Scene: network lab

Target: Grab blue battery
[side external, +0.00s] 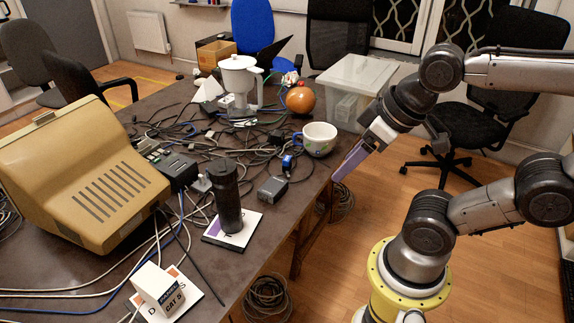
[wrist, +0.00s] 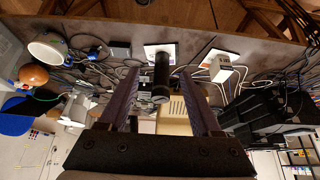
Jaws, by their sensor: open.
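A small blue block with a dark end (side external: 287,163), which looks like the blue battery, lies on the dark table just left of the white mug (side external: 319,139).
A black cylinder (side external: 226,196) stands upright on a white card, and a grey box (side external: 272,189) lies near the blue block. Tangled cables (side external: 215,140) cover the table. An orange ball-shaped object (side external: 300,100) and a clear bin (side external: 352,90) stand behind the mug.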

